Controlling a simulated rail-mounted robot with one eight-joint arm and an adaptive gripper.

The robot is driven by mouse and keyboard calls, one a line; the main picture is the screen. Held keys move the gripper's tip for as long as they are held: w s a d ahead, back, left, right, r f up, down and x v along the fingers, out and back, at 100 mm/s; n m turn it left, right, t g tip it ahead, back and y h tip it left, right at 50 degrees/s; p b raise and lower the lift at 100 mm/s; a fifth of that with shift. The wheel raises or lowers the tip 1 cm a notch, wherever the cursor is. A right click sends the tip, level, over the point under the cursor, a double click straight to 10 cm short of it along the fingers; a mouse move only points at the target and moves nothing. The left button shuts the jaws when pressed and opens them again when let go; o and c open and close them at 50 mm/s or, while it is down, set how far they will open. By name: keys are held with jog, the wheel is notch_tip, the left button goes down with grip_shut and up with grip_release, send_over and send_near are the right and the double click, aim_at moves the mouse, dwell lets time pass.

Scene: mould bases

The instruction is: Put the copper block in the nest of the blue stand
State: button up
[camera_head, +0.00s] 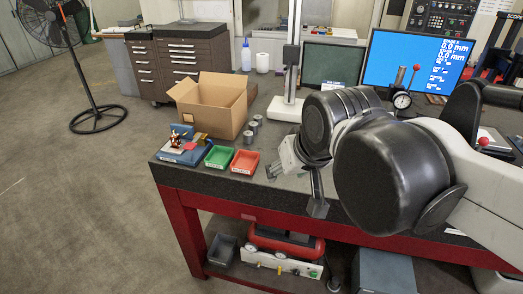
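The blue stand (196,156) is at the left end of the dark granite table, in front of the cardboard box. A small shiny reddish-copper piece (176,139) shows at its left part, and a small brassy-gold block (201,138) is at its back right. At this size I cannot tell for sure which is the copper block, nor make out the nest. My gripper (296,190) hangs over the front of the table, right of the red tray and well apart from the stand. Its fingers look spread, with nothing visible between them.
A green tray (220,157) and a red tray (245,162) lie right of the stand. Several grey cylinders (253,128) stand behind them. The open cardboard box (211,106) is tall. A column stand (289,106) and a dial gauge (402,100) are farther right.

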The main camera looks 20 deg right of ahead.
jog(key=shift+t, duration=0.3)
jog(key=s+f, duration=0.3)
jog(key=shift+s+d+f, duration=0.35)
jog(key=shift+d, duration=0.05)
notch_tip(320, 180, down, 5)
jog(key=b, duration=0.5)
jog(key=shift+c, duration=0.5)
